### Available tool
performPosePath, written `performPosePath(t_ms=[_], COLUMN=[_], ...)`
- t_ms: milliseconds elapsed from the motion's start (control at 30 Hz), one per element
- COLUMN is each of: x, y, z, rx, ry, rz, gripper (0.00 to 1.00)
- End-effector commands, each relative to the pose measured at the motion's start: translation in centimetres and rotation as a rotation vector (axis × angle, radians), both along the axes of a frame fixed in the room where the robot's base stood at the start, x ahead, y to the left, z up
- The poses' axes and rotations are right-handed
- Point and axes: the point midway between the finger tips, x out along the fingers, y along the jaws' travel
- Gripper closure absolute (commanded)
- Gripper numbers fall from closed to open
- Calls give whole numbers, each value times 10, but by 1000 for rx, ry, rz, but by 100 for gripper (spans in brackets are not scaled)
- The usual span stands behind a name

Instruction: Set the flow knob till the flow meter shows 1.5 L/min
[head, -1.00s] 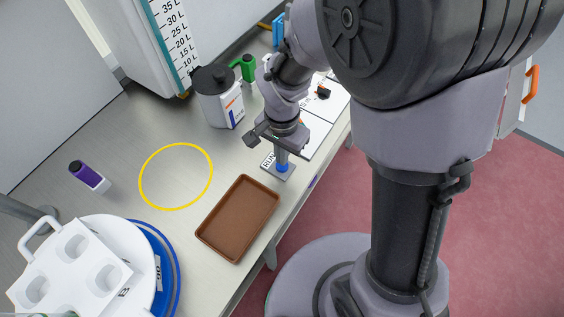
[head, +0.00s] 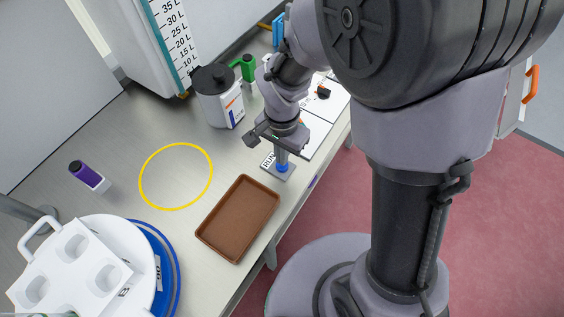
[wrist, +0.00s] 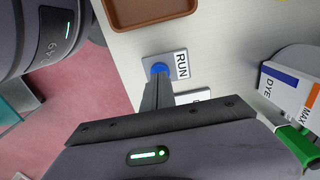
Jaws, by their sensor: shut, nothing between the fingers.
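My gripper (head: 282,157) is shut and points down at a blue button (head: 282,168) on a small grey plate labelled RUN. In the wrist view the shut fingers (wrist: 158,82) reach the blue button (wrist: 160,68), and the tips look at or just above it; I cannot tell if they touch. A black knob (head: 323,92) sits on a white panel behind my gripper, partly hidden by my arm. I cannot tell if it is the flow knob. No flow meter reading is legible in either view.
A brown tray (head: 238,219) lies in front of the button. A tank with a litre scale (head: 172,40) stands behind.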

Motion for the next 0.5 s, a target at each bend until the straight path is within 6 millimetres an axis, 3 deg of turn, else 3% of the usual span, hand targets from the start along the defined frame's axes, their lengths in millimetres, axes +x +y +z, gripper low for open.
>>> performPosePath(t_ms=[500], x=[0], y=[0], z=[-13], rx=[0], ry=[0], rz=[0], gripper=[100])
